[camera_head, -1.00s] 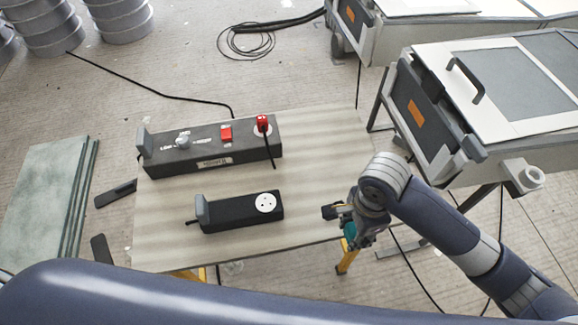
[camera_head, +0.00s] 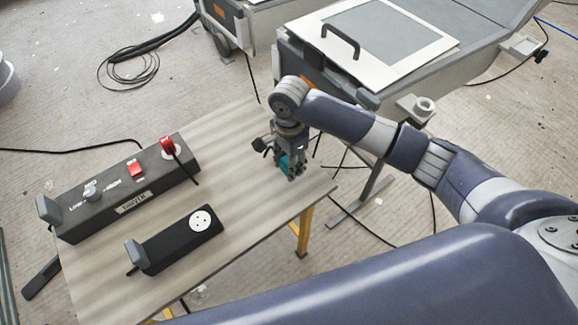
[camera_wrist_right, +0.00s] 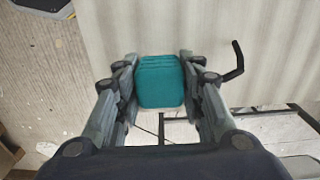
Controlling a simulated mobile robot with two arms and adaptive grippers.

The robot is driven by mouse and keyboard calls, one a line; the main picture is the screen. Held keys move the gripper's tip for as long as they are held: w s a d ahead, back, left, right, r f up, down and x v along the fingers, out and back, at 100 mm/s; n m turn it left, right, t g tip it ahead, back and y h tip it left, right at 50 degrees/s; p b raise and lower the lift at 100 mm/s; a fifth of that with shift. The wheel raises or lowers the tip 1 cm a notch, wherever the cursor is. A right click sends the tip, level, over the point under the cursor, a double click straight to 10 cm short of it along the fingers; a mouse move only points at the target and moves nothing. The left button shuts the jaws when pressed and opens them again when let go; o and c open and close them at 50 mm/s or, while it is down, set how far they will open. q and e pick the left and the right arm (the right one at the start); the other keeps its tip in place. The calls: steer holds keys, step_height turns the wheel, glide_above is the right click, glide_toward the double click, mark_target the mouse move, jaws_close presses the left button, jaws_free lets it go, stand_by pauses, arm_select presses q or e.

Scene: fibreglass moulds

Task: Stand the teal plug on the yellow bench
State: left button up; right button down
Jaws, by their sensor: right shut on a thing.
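The teal plug (camera_wrist_right: 160,82) is between the fingers of my right gripper (camera_wrist_right: 160,85) in the right wrist view, and both fingers close on its sides. In the head view my right gripper (camera_head: 291,174) points down over the right end of the bench, and a little of the plug shows teal between its fingers. The bench (camera_head: 262,205) has a pale striped top and yellow legs (camera_head: 304,232). I cannot tell whether the plug touches the top. My left gripper is not in view.
A long black box (camera_head: 118,196) with a red plug (camera_head: 167,146) and a red switch stands on the bench. A shorter black socket box (camera_head: 175,240) stands in front of it. A grey machine with a white lid (camera_head: 400,65) is behind the bench. The right part of the top is mostly clear.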

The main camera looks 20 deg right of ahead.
steer(key=shift+w+d+f, duration=0.15)
steer(key=shift+w+f, duration=0.05)
steer(key=shift+w, duration=0.35)
steer(key=shift+f, duration=1.6)
steer(key=shift+s, duration=0.1)
steer(key=c, duration=1.1)
jaws_free()
steer(key=shift+f, duration=0.1)
steer(key=shift+o, duration=0.2)
step_height(320, 180, up, 12)
steer(key=shift+r+p, duration=0.15)
steer(key=shift+p, duration=0.15)
